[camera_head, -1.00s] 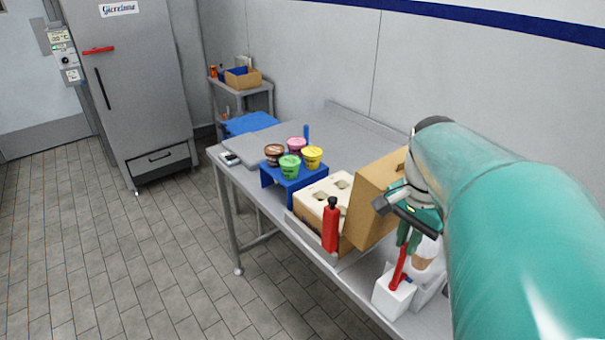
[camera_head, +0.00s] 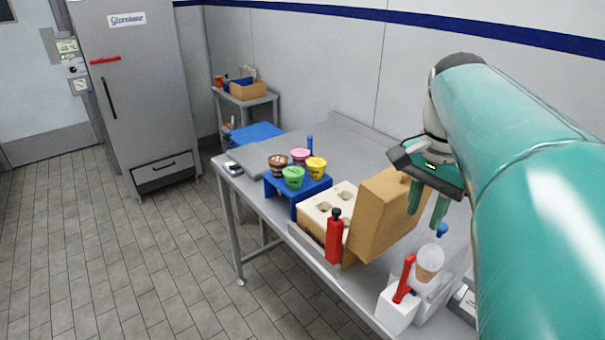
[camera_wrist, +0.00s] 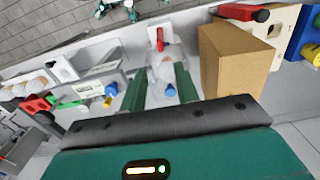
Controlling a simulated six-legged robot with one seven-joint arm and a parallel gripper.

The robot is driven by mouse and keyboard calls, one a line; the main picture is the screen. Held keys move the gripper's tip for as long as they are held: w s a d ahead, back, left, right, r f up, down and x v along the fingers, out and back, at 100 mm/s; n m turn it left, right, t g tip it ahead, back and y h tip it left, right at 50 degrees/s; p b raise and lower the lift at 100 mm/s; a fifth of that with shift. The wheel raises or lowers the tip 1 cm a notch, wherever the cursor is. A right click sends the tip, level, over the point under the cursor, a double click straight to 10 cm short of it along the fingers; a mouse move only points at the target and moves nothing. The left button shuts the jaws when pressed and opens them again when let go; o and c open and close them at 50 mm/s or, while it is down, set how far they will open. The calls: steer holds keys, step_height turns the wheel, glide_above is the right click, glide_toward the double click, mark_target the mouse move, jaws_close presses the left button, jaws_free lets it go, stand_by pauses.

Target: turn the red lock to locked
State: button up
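The red lock seems to be the red bar (camera_head: 105,60) lying nearly level on the upper left of the tall grey freezer's door (camera_head: 140,90), at the back left of the head view. My gripper (camera_head: 425,218) is far from it, above the near right part of the table. Its two green fingers point down and stand apart, with nothing clearly held. The wrist view shows the open fingers (camera_wrist: 159,72) over the table, with a small blue-ended item (camera_wrist: 170,90) seen between them. The red lock is not visible in the wrist view.
Below my gripper are a clear cup (camera_head: 430,262) and a white box with a red handle (camera_head: 404,280). A cardboard box (camera_head: 388,215), red bottle (camera_head: 334,238) and blue stand with tubs (camera_head: 298,195) line the table (camera_head: 262,205). The tiled floor (camera_head: 120,260) at left is clear.

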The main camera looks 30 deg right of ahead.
step_height(320, 180, up, 3)
steer(key=shift+r, duration=0.1)
stand_by(0.5)
steer(key=w+a+f+n+t, duration=0.2)
steer(key=a+f+n, duration=0.2)
steer(key=a, duration=0.4)
steer(key=w+a+f+n+t, duration=0.1)
steer(key=w+a+f+n, duration=0.1)
steer(key=a+f+n, duration=0.3)
steer(key=w+a+f+n+t, duration=0.2)
steer(key=a+f+n, duration=0.2)
steer(key=a+n, duration=0.4)
steer(key=a, duration=0.5)
steer(key=shift+w+f+t, duration=0.25)
steer(key=shift+w+t, duration=0.05)
steer(key=shift+w, duration=0.1)
